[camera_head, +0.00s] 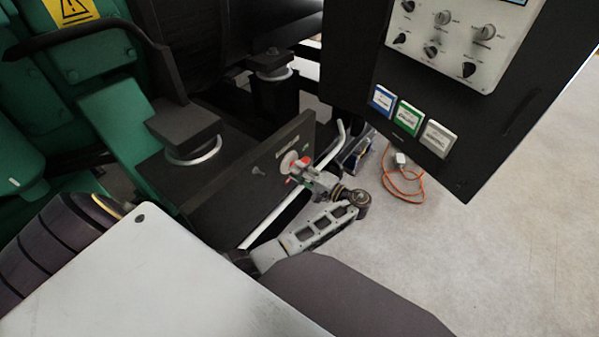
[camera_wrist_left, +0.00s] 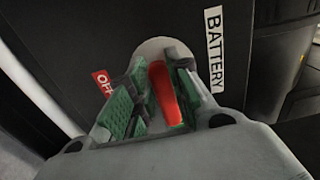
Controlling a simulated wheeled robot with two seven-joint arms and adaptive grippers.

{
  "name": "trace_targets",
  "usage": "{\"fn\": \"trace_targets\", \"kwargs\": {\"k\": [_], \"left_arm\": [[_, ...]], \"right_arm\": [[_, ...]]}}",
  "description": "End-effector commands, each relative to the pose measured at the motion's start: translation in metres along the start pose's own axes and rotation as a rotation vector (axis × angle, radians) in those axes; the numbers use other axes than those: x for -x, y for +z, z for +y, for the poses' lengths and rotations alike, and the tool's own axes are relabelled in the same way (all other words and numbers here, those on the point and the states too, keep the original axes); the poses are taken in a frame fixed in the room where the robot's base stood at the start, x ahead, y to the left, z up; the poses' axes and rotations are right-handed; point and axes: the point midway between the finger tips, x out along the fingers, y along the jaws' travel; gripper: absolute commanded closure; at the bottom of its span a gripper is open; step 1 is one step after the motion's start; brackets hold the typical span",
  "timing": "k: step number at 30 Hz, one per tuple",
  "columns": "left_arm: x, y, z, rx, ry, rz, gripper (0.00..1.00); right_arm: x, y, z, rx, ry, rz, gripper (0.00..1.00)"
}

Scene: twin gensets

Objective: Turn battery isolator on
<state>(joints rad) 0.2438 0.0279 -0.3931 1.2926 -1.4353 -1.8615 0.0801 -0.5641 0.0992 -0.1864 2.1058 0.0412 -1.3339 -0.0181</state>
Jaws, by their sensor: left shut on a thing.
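The battery isolator is a red handle (camera_wrist_left: 163,92) on a pale round base (camera_wrist_left: 150,50), set in a black panel (camera_head: 225,190). In the left wrist view a red OFF label (camera_wrist_left: 103,82) is left of it and a white BATTERY label (camera_wrist_left: 214,50) is right. A bit of green shows below the handle, partly hidden. The isolator base also shows in the head view (camera_head: 289,162). My left gripper (camera_wrist_left: 158,95) is at the handle, its green-padded fingers on either side, shut on it. It also shows in the head view (camera_head: 303,172). My right gripper is not in view.
A black control cabinet (camera_head: 365,95) with knobs and coloured labels overhangs at upper right. A white bar (camera_head: 275,213) runs close by the panel and my left arm. Green machinery (camera_head: 110,130) fills the left. An orange cable (camera_head: 405,193) lies on the floor, clear further right.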

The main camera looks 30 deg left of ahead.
Motion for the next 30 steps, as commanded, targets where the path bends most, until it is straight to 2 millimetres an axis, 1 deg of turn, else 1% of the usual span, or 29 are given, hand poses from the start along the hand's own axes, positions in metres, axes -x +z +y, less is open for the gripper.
{"fn": "trace_targets", "kwargs": {"k": [4,5,9,22,26,30], "left_arm": [[0.001,0.001,0.002,-0.002,0.004,-0.001,1.00],[0.001,0.001,0.002,-0.002,0.004,-0.001,0.76],[0.001,0.001,0.002,-0.002,0.003,0.000,0.59],[0.000,0.000,-0.002,0.000,0.001,0.000,0.59],[0.000,0.000,-0.008,0.001,0.001,0.000,0.59],[0.000,0.000,-0.019,0.002,0.001,0.000,0.59]], "right_arm": [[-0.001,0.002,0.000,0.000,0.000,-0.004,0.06],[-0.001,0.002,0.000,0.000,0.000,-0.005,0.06],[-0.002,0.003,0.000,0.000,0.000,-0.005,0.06],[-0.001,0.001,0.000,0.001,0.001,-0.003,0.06],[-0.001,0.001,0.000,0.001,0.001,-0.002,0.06],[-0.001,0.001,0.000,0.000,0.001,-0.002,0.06]]}}
